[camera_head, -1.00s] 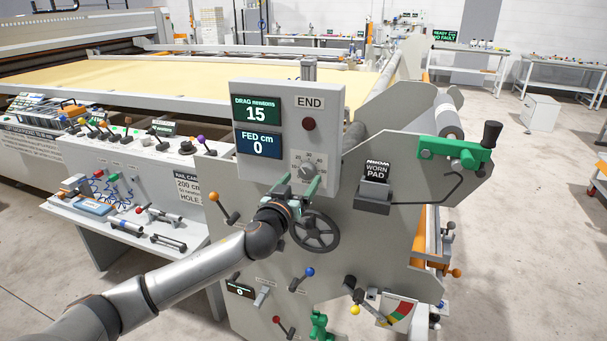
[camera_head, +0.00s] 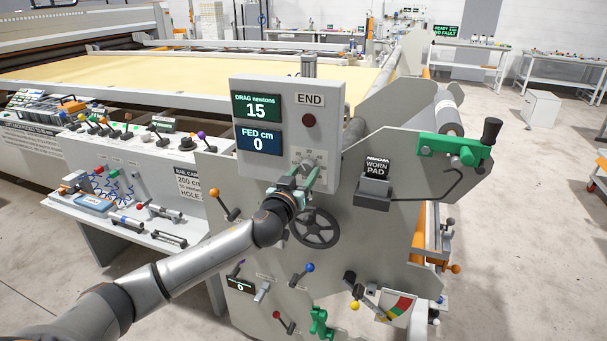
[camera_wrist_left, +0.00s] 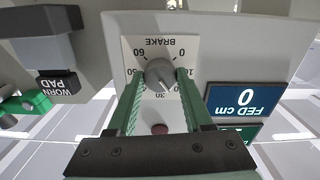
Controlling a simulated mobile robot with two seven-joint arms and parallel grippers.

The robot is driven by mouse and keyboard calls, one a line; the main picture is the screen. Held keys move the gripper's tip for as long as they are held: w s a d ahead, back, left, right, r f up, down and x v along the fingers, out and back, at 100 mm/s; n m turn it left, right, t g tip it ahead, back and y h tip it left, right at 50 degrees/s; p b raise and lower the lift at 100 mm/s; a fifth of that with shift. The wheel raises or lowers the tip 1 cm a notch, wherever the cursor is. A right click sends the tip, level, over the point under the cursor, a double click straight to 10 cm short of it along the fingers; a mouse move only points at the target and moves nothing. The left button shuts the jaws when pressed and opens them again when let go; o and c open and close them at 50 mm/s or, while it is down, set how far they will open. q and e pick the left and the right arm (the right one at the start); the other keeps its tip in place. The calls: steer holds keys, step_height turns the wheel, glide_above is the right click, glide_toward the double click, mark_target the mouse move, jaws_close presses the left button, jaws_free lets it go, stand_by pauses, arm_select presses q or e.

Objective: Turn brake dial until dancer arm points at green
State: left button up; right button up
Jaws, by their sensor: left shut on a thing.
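The brake dial (camera_head: 308,162) is a grey knob on the grey control panel, partly hidden by my left gripper (camera_head: 305,174) in the head view. In the left wrist view the dial (camera_wrist_left: 160,72) sits between the green fingers of my left gripper (camera_wrist_left: 160,78), which is shut on it. Its scale, upside down there, has 60 at left, 0 at right and 30 below. The dancer arm (camera_head: 365,293) is low on the machine, beside a gauge plate (camera_head: 398,308) with coloured bands. Which band it points at is too small to tell. My right gripper is not in view.
The panel's displays (camera_head: 257,107) read drag 15 newtons and fed 0 cm. A dark red button (camera_head: 308,120) is above the dial, and a black handwheel (camera_head: 316,229) is below my wrist. A worn pad block (camera_head: 374,186) and green crank (camera_head: 458,150) stand to the right.

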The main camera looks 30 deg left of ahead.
arm_select(q)
jaws_close()
steer(key=m, duration=0.3)
steer(key=shift+m+p, duration=0.45)
steer(key=shift+m, duration=1.35)
steer(key=o, duration=0.7)
jaws_free()
